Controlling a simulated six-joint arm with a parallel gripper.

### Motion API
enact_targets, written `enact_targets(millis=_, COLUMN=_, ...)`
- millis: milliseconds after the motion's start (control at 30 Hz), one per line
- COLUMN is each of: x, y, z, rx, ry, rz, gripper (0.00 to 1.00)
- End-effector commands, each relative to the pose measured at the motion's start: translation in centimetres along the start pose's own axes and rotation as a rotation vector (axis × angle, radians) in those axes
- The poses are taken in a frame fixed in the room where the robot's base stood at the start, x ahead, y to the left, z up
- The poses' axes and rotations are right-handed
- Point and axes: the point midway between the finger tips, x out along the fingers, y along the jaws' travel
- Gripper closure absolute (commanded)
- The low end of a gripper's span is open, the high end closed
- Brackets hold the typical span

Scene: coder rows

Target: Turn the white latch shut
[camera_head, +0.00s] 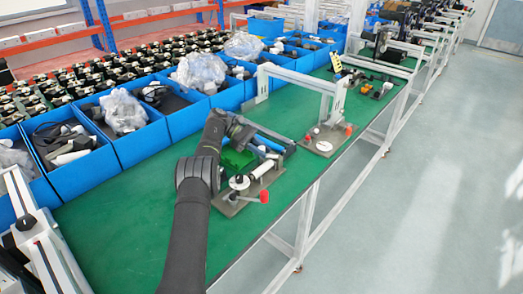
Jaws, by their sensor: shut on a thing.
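A fixture on a dark base plate (226,206) sits on the green bench top, with a white round disc (239,182) and a red-tipped handle (264,197). The white latch (263,170) is a pale bar at the back right of this fixture. My gripper (268,158) is at the latch, reaching over the fixture from behind and the left. It is shut on the latch; the fingertips are small and partly hidden, so the exact grip is unclear. How far the latch is turned cannot be told from here.
Blue bins (180,122) with bagged parts line the back of the green bench (120,235). A white gantry frame (300,76) and a second fixture with a red knob (326,143) stand to the right. The front left bench is clear.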

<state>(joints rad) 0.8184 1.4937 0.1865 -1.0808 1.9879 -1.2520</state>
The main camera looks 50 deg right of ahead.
Motion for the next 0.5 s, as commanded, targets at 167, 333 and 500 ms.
enact_targets(millis=167, x=0.01, y=-0.06, z=-0.01, rx=-0.001, ry=-0.002, rz=-0.002, gripper=0.98)
enact_targets(millis=333, x=0.01, y=-0.04, z=0.00, rx=-0.001, ry=-0.002, rz=-0.001, gripper=0.54)
enact_targets(millis=500, x=0.01, y=-0.02, z=0.00, rx=0.000, ry=-0.001, rz=-0.001, gripper=0.54)
